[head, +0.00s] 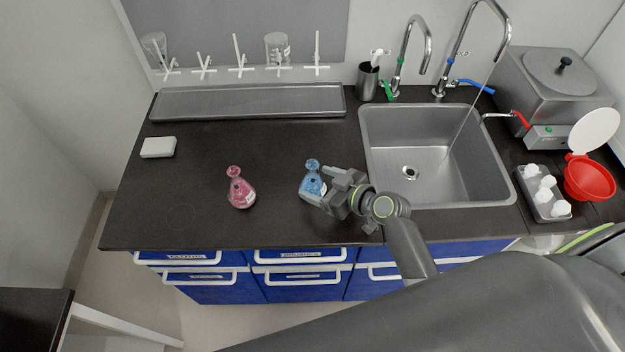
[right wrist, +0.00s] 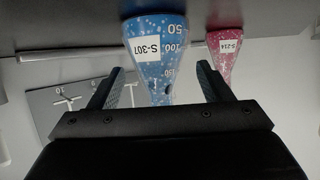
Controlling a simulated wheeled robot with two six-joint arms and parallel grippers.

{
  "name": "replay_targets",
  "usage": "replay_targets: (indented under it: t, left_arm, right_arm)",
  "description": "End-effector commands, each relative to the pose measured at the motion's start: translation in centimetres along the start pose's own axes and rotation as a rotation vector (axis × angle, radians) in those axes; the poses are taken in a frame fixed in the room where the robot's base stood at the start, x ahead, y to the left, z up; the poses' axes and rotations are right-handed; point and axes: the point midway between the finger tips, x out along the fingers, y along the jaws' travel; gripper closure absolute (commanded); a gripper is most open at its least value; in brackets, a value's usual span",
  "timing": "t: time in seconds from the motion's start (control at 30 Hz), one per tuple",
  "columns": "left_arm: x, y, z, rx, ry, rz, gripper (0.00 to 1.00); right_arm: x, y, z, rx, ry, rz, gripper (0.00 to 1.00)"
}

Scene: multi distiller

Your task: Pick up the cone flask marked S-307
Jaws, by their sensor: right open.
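The blue cone flask marked S-307 (head: 312,181) stands upright on the dark counter, left of the sink. In the right wrist view the same flask (right wrist: 158,62) appears upside down, its S-307 label readable. My right gripper (head: 320,187) is open at the flask's right side. In the right wrist view its fingers (right wrist: 158,88) lie to either side of the flask's narrower upper part, with gaps visible on both sides. I cannot tell how deep the flask is between them. My left gripper is not in view.
A pink flask (head: 241,190) stands to the left on the counter; its label reads S-214 in the right wrist view (right wrist: 224,50). A sink (head: 375,150) lies to the right, a long grey tray (head: 250,101) and drying rack behind. A white block (head: 158,147) lies far left.

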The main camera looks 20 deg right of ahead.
Motion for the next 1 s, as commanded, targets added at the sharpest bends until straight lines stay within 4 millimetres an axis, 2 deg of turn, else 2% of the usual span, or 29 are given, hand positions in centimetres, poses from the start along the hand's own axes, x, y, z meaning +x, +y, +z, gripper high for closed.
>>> replay_targets:
  t: [0.07, 0.23, 0.57, 0.93, 1.0]
  left_arm:
    - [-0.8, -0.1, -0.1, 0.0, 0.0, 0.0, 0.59]
    - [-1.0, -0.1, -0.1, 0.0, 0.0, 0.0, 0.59]
    - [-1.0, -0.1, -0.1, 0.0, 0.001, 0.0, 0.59]
    - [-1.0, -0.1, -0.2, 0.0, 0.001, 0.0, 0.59]
    - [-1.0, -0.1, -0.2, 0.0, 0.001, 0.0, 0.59]
  right_arm:
    - [0.8, 0.2, -0.4, 0.002, 0.0, 0.0, 0.28]
    - [2.5, 0.2, -0.2, 0.001, 0.0, 0.0, 0.28]
    - [2.9, 0.2, 0.0, 0.0, 0.0, 0.001, 0.28]
    - [2.9, 0.2, 0.0, 0.0, -0.001, 0.001, 0.75]
    - [2.9, 0.2, -0.1, 0.0, 0.001, 0.001, 0.78]
